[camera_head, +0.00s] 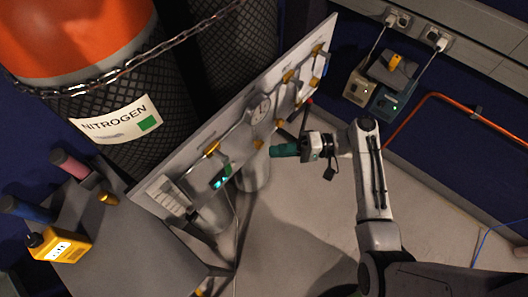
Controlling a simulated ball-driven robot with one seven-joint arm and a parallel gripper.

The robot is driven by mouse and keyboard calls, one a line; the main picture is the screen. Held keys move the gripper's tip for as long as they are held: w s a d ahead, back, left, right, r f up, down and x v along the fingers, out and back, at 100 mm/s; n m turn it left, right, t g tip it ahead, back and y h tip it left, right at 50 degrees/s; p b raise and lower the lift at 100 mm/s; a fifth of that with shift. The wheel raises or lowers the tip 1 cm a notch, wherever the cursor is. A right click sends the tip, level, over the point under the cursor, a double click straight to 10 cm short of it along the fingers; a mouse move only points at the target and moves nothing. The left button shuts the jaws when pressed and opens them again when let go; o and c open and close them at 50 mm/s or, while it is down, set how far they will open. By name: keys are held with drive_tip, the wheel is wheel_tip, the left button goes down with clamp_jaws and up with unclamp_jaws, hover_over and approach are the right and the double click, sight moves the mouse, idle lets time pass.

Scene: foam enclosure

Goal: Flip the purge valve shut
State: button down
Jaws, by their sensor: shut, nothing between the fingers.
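The pale valve panel (160,178) slants across the middle, with brass fittings along its pipework. I see no readable label for the purge valve. A dark lever with a red tip (309,101) sticks out at the panel's right side; I cannot tell whether it is the purge valve's handle. Other brass fittings sit at the left (212,148) and upper right (288,76). My gripper (276,151) has teal fingers, is shut and empty, and points left in front of the panel, below the lever. Whether it touches anything is unclear.
A round gauge (262,107) and a green-lit display (220,178) are on the panel. A chained nitrogen cylinder (112,125) stands behind. An orange pipe (432,96) runs along the right wall. Floor is clear below the gripper.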

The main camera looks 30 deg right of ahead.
drive_tip(key=shift+v, duration=1.5)
drive_tip(key=shift+f, duration=0.15)
drive_tip(key=s+a+f+n+g+h, duration=0.2)
drive_tip(key=s+a+f+g+h, duration=0.2)
drive_tip(key=s+f+g+h, duration=0.5)
drive_tip(key=s+d+r+n+t+h, duration=0.2)
drive_tip(key=s+d+r+h, duration=0.3)
drive_tip(key=s, duration=0.4)
drive_tip(key=shift+s+d+r+h, duration=0.15)
drive_tip(key=shift+s+r+h, duration=0.25)
drive_tip(key=shift+r+h, duration=0.35)
